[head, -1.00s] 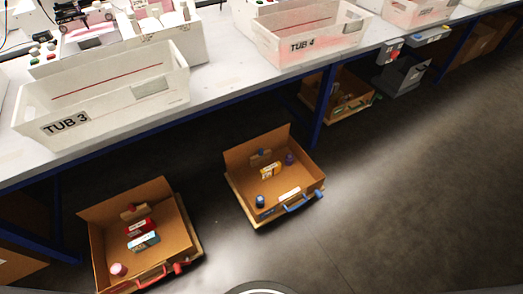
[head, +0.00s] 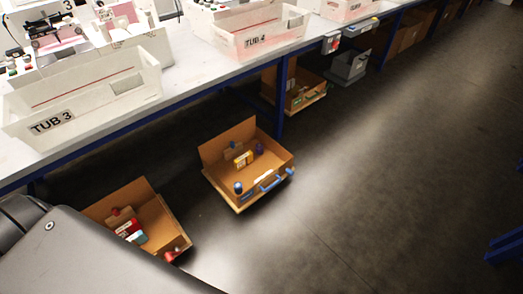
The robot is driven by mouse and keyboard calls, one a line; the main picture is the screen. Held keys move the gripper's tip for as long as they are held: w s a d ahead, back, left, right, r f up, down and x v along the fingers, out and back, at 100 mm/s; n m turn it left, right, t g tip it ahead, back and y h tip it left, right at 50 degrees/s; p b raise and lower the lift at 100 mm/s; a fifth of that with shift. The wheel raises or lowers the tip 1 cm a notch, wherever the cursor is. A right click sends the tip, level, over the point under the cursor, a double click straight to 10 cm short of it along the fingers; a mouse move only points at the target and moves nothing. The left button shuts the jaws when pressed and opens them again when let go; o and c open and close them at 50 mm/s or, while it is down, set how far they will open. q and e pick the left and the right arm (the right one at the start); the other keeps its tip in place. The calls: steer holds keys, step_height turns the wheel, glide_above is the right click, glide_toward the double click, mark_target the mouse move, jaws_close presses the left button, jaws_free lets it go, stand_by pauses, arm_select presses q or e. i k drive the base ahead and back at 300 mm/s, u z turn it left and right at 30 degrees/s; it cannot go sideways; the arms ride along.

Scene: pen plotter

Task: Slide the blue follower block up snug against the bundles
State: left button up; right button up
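A cardboard tray with a blue handle (head: 270,183) sits low on the floor in front of the bench. In it, a small brown block with a blue knob (head: 238,147) stands near the back wall; it looks like the blue follower block, but is small. A yellow-and-white bundle (head: 243,160) stands just in front of it; I cannot tell if they touch. A purple round item (head: 259,148) and a dark blue cylinder (head: 238,188) are in the same tray, apart from the bundle. Neither gripper is in view.
A third tray with green (head: 305,97) is under the bench. White tubs (head: 140,82) stand on the bench. Open floor lies right; a blue frame (head: 508,245) is at the right edge.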

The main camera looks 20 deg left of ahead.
mark_target(234, 149)
steer(key=z, duration=0.45)
steer(key=i, duration=0.95)
steer(key=z, duration=0.35)
steer(key=i, duration=1.2)
steer(key=u, duration=0.3)
